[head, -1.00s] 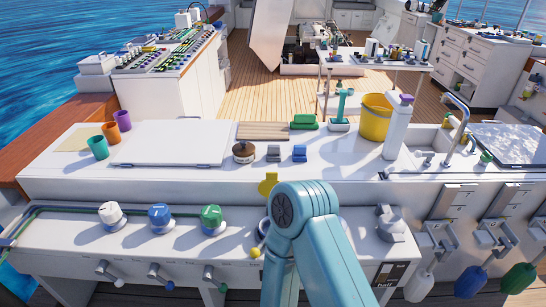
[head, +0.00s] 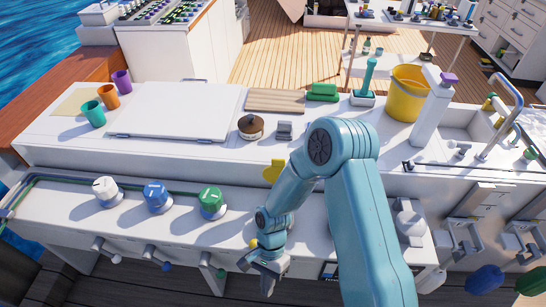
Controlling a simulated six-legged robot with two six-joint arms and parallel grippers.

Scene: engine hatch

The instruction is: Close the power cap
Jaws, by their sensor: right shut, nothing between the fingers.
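No part is readably marked as the power cap. A yellow rounded flap (head: 273,172) stands upright at the back of the lower ledge, partly behind my right arm; it may be the cap, but I cannot tell. White (head: 106,191), blue (head: 157,196) and green (head: 211,202) round knobs sit in a row left of it. My right gripper (head: 264,283) is shut and empty, pointing down in front of the ledge's front edge, below and apart from the yellow flap. A small yellow ball (head: 253,244) is just above it. My left gripper is not in view.
The white counter (head: 205,152) behind the ledge holds cups, a white lid panel (head: 180,107), a brown-topped pot (head: 251,127) and a yellow bucket (head: 406,95). Small levers (head: 157,273) stick out below the knobs. Levers and brackets (head: 465,240) crowd the right side.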

